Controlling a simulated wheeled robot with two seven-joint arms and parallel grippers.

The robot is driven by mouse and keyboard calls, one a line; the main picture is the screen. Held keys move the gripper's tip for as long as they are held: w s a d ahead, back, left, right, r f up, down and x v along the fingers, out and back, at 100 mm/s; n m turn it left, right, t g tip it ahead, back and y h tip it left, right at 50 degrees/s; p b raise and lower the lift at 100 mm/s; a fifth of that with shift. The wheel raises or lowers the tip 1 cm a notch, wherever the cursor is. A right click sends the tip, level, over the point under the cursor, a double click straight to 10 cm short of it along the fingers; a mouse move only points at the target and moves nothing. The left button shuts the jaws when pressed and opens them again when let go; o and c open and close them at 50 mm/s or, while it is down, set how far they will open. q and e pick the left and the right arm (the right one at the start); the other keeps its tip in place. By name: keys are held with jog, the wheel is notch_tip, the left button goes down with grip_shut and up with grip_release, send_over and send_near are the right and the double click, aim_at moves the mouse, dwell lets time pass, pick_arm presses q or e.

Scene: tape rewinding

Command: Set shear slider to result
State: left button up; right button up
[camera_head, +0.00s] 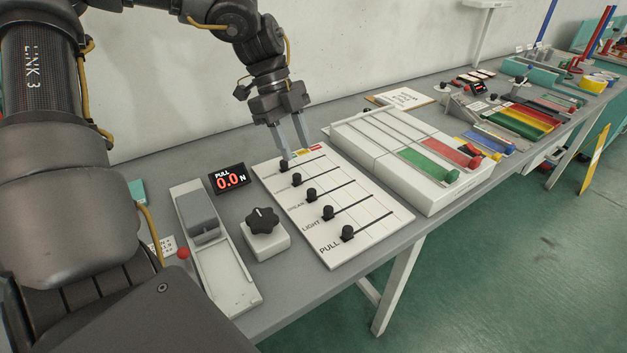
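The white slider panel (375,215) lies on the bench with several black knobs on parallel slots, all at the left ends. The knob beside the label that seems to read SHEAR (311,194) is the middle one. The knobs for LIGHT (328,212) and PULL (347,232) are nearer the front. My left gripper (293,150) points down over the panel's far end, by the farthest knob (284,166). Its fingers are apart with nothing visible between them. Contact with that knob cannot be told. A small display (229,179) reads PULL 0.0 N. My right gripper is out of view.
A black dial (262,221) on a white block and a grey device with a long tray (228,283) stand left of the panel. A white rack with green and red bars (425,164) stands close on its right. The wall is behind; the bench's front edge is near.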

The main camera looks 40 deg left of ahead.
aim_at(311, 190)
pick_arm(q)
jog(key=x, duration=1)
jog(key=shift+d, duration=0.15)
grip_shut()
